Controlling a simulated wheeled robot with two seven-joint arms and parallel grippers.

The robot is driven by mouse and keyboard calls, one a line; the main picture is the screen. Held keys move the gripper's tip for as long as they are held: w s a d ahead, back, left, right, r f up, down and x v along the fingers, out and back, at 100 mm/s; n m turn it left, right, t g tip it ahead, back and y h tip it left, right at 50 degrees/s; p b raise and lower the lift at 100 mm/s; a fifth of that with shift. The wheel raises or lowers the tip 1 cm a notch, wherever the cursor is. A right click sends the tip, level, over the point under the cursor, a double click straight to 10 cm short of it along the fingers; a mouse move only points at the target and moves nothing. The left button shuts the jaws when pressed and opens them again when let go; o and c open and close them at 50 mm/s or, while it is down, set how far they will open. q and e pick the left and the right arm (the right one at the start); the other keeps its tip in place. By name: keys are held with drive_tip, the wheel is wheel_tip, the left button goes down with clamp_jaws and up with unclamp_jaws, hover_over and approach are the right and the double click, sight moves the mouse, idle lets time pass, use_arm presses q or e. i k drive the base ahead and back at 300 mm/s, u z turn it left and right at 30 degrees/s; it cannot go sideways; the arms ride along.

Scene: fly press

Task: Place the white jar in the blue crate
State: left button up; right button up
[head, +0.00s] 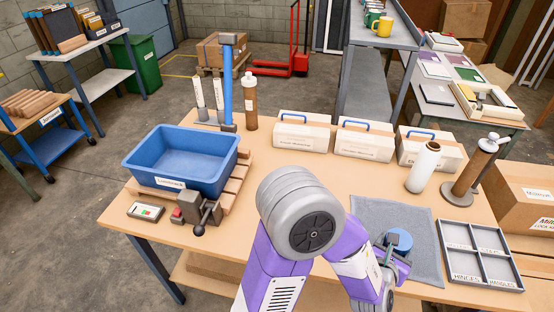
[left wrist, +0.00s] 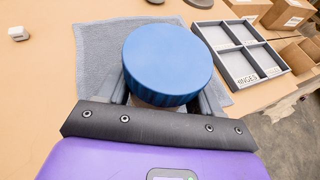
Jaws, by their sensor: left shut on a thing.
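The jar shows mainly as a round blue lid (head: 399,240) above the grey mat at the front right of the table. In the left wrist view the same blue lid (left wrist: 167,58) fills the middle, with a sliver of pale body under it; the rest of the body is hidden. My left gripper (head: 391,262) is shut on the jar, its fingers on both sides below the lid. The blue crate (head: 180,183) stands at the left of the table on a wooden pallet, open at the top, and looks empty. My right gripper is not in view.
The grey mat (head: 372,212) lies beside a divided grey tray (head: 476,234). Several white boxes (head: 301,132) line the back. A small vise (head: 199,212) and a blue post (head: 228,90) flank the crate.

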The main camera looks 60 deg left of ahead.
sight(182, 170)
drive_tip(key=z, duration=0.85)
drive_tip(key=k, duration=1.2)
drive_tip(key=u, duration=1.25)
